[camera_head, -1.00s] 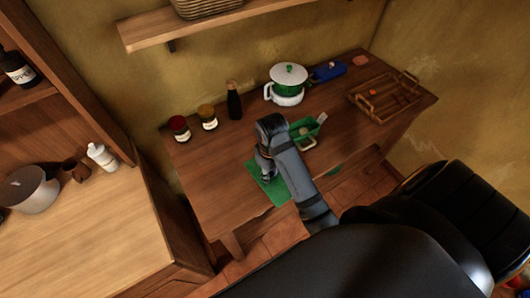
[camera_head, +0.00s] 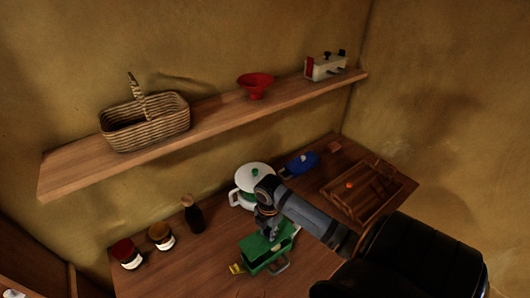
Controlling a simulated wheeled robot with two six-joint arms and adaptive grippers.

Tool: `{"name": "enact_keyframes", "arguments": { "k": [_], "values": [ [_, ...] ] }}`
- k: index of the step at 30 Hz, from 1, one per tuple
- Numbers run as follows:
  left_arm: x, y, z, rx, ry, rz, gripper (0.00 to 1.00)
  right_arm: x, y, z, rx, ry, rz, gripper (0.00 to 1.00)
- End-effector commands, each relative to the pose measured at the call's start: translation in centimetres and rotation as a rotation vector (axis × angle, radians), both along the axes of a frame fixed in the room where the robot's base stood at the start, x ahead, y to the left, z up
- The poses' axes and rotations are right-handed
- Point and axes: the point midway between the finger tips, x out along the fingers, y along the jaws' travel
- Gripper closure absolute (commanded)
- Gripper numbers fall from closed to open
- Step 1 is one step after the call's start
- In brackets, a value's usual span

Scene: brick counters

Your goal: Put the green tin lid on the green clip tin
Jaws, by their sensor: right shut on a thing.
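My right gripper (camera_head: 272,233) reaches in from the right and is shut on the green tin lid (camera_head: 256,243). The lid is over the green clip tin (camera_head: 266,264) on the wooden table and hides most of its top. I cannot tell whether the lid rests on the rim or hangs just above it. A grey wire clip or handle shows at the tin's front right, and a small yellow piece at its left. My left gripper is not in view.
A white and green pot (camera_head: 243,196) stands just behind my right gripper. A dark bottle (camera_head: 193,214) and two jars (camera_head: 161,236) stand to the left. A blue object (camera_head: 302,163) and a wooden tray (camera_head: 338,202) are behind and right. A shelf (camera_head: 215,124) runs above.

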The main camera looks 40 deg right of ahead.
Motion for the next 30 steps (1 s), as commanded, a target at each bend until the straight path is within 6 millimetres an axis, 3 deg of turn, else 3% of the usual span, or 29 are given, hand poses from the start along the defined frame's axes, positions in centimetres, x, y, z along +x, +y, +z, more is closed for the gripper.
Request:
{"name": "enact_keyframes", "arguments": {
  "k": [11,18,24,30],
  "values": [
    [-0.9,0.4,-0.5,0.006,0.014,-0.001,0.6,0.0,0.0,-0.6,0.0,-0.001,-0.004,1.0],
    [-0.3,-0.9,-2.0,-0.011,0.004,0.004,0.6,0.0,0.1,-2.7,0.002,-0.002,-0.005,1.0],
    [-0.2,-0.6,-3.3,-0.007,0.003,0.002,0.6,0.0,0.1,-4.9,0.0,0.0,-0.004,1.0],
    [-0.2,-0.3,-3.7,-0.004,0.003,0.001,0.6,0.0,0.1,-5.8,0.001,-0.002,-0.005,1.0]
  ]
}}
